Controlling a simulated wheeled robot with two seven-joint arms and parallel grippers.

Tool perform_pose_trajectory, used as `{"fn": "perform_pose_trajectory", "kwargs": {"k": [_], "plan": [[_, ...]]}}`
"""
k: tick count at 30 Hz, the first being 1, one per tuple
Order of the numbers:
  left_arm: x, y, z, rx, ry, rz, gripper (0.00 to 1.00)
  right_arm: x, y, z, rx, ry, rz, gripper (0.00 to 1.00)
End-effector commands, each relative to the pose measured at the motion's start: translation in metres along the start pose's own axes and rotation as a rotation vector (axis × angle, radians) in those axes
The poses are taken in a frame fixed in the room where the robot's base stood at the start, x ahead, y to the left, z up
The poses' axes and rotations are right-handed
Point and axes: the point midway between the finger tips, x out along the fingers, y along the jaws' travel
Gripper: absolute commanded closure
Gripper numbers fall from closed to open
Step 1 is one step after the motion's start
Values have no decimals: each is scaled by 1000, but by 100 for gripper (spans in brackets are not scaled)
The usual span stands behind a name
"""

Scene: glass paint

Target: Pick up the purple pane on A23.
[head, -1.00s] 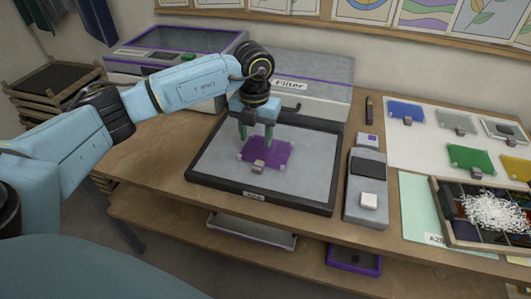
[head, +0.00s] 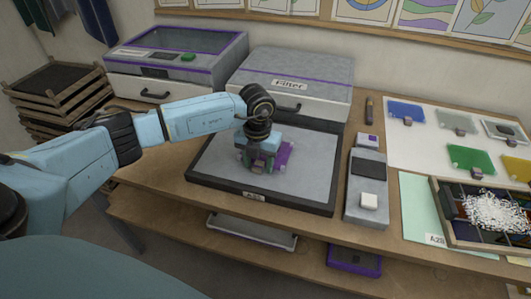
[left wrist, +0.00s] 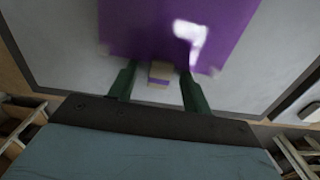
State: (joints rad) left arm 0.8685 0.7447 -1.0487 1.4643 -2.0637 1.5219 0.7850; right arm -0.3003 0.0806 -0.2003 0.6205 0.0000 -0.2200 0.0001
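The purple pane (head: 287,152) lies flat on the grey board with a dark frame (head: 318,165), whose front label is too small to read surely. My left gripper (head: 258,166) is low over the near part of the pane and hides much of it. In the left wrist view the purple pane (left wrist: 150,25) has a small tan block with a purple band (left wrist: 159,82) at its near edge. The open green fingers of my left gripper (left wrist: 158,74) stand on either side of this block, with gaps. My right gripper is not in view.
Blue (head: 406,112), green (head: 470,160) and other panes lie on a white sheet. A sectioned tray (head: 447,216) is at right. The filter box (head: 290,83) stands behind the board.

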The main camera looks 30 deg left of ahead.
Motion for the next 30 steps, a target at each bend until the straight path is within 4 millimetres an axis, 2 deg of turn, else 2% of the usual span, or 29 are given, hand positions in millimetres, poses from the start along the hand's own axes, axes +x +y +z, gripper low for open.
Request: {"fn": "perform_pose_trajectory", "kwargs": {"k": [2, 11, 20, 23, 30], "plan": [[0, 0, 0, 0, 0, 0, 60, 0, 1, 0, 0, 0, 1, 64], [-1, 0, 0, -1, 0, 0, 99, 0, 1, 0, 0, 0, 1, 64], [-5, 0, 1, -1, -2, -1, 100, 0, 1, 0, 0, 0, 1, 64], [-18, 0, 2, -2, -5, -2, 100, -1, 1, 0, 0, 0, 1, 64], [-66, 0, 2, -1, -6, -2, 100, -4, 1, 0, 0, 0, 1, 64]]}}
